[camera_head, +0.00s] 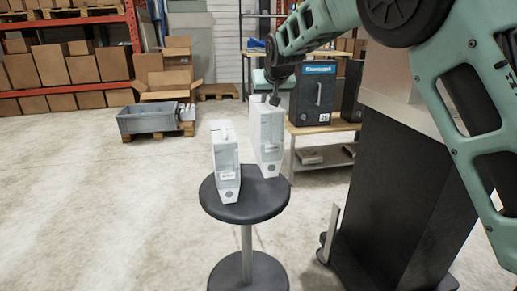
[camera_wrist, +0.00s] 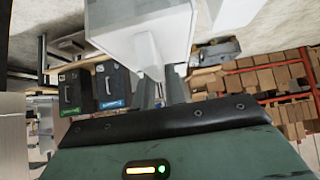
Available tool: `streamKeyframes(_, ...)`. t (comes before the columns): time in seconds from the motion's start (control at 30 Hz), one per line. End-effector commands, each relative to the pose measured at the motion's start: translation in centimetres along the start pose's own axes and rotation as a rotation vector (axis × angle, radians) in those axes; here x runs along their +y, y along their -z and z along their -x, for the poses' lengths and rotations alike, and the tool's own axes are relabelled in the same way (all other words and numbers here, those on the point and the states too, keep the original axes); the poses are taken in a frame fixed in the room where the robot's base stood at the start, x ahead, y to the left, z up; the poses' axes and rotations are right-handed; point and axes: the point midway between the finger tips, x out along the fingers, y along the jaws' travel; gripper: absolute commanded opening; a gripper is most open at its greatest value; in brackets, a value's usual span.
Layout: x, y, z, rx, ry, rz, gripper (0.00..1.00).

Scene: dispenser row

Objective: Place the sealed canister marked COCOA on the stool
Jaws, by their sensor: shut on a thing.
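The stool (camera_head: 245,208) has a round dark seat on a grey post. One white canister (camera_head: 226,165) stands upright at the left of the seat, clear of my gripper. A second white canister (camera_head: 267,140) is upright over the back right of the seat, held from above by my gripper (camera_head: 275,98). I cannot tell whether its base touches the seat. The held canister (camera_wrist: 140,35) also fills the top of the wrist view, with my gripper's fingers (camera_wrist: 160,88) shut on its handle part. The small labels on both canisters are too small to read, so I cannot tell which is COCOA.
A wooden-topped bench (camera_head: 322,127) behind the stool holds a dark dispenser (camera_head: 313,95) with a blue label and another dark one beside it. A grey crate (camera_head: 150,121) on a pallet and shelves of cardboard boxes (camera_head: 65,65) stand at the back left. The floor left of the stool is clear.

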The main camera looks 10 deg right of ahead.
Motion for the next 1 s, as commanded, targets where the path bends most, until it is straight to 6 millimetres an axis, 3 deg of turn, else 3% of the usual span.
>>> streamKeyframes(0.5,0.0,-5.1,-5.2,0.000,0.000,0.000,0.00)
streamKeyframes(0.93,0.0,-5.6,-5.7,0.003,0.001,0.000,0.00)
streamKeyframes(0.97,0.0,-5.7,-5.7,0.001,0.000,0.000,0.21)
streamKeyframes(1.0,0.0,-5.6,-5.7,0.001,0.000,0.000,0.32)
